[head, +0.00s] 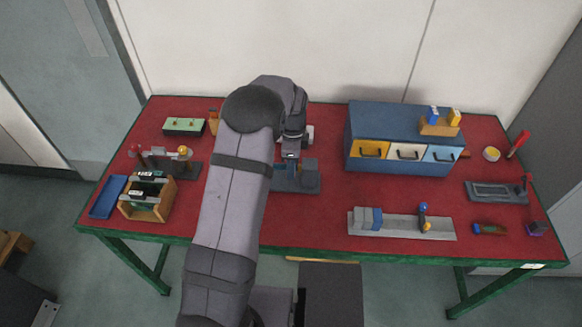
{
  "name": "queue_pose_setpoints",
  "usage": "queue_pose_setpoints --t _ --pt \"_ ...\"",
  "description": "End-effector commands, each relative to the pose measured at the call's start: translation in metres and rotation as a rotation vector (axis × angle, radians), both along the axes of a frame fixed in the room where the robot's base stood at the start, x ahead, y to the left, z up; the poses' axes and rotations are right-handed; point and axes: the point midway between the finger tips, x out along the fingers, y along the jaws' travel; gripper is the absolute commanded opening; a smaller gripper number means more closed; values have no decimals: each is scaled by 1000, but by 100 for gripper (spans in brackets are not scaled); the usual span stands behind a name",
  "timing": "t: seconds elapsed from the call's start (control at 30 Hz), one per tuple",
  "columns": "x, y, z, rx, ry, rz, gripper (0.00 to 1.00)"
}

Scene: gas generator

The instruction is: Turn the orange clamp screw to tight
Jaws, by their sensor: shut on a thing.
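My gripper (291,155) points down at a blue-grey clamp fixture (308,178) in the middle of the table. It is shut, with its fingertips close to the fixture's back left part. The orange clamp screw does not show clearly; my arm and gripper cover the left part of the fixture where they meet it. How far the screw is turned cannot be seen.
A blue cabinet (375,121) with three drawer fronts stands right of my gripper. A grey rail (400,228) with blocks lies at the front right. A wooden rack (146,212), a blue tray (108,197) and a green box (184,126) are on the left.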

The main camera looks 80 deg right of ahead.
Motion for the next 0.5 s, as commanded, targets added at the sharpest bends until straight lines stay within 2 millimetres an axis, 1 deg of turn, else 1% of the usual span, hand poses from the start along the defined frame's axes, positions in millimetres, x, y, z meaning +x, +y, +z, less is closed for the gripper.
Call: queue_pose_setpoints --t 0.17,0.3,0.5 --pt "-7 1 -1 5 -113 -8 0" --pt "-11 1 -4 4 -238 -8 0" --pt "-13 1 -5 2 -370 -2 0"
